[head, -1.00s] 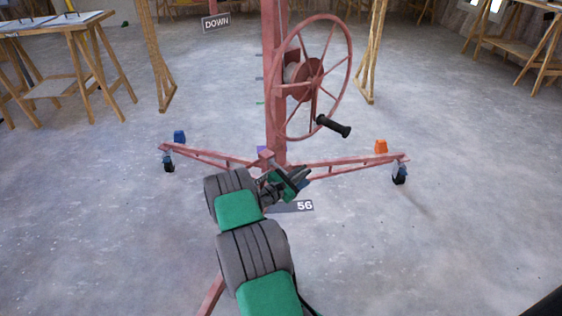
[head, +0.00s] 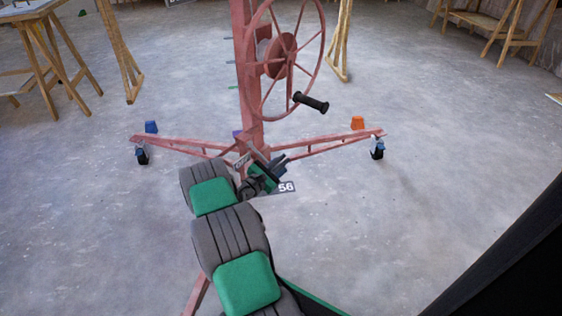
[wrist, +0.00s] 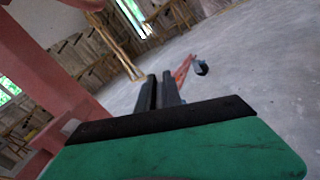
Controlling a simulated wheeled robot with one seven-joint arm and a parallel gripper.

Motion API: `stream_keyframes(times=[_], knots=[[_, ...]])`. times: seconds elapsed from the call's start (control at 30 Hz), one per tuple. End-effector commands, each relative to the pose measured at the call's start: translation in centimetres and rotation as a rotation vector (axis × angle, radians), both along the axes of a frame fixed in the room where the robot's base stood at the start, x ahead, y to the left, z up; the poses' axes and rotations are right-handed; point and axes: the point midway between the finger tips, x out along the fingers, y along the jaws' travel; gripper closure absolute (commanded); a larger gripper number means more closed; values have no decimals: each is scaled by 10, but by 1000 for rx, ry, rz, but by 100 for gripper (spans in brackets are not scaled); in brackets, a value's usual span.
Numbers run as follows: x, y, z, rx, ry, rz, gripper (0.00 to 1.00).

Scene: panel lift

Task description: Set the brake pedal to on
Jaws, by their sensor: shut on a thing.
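The red panel lift's mast (head: 247,85) stands on legs that end in casters. The left caster (head: 142,153) and the right caster (head: 377,149) each have a small blue part on top. I cannot tell for certain which part is the brake pedal. My gripper (head: 280,161) is low at the foot of the mast, on its right side, apart from both casters. In the wrist view its two dark fingers (wrist: 158,91) are close together. What they hold is too small or hidden to make out. One caster (wrist: 202,68) shows beyond the fingertips.
A large spoked wheel (head: 283,57) with a black handle (head: 311,103) is on the mast above my gripper. A blue cup-like object (head: 151,127) and an orange one (head: 357,123) lie behind the legs. Wooden trestles (head: 45,60) stand behind. The floor at right is clear.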

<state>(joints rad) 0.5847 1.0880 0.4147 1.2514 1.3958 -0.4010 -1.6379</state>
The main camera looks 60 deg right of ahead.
Motion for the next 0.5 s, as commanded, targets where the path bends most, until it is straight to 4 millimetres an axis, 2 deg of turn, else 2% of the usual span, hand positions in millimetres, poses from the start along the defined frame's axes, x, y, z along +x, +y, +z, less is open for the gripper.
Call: stream_keyframes(times=[0.07, 0.1, 0.3, 0.5], knots=[[-1, -1, -3, 6, -1, -1, 100], [-1, -1, -3, 6, -1, -1, 88], [0, 1, -2, 4, 0, 1, 71], [2, 1, -2, 3, 1, 3, 69]])
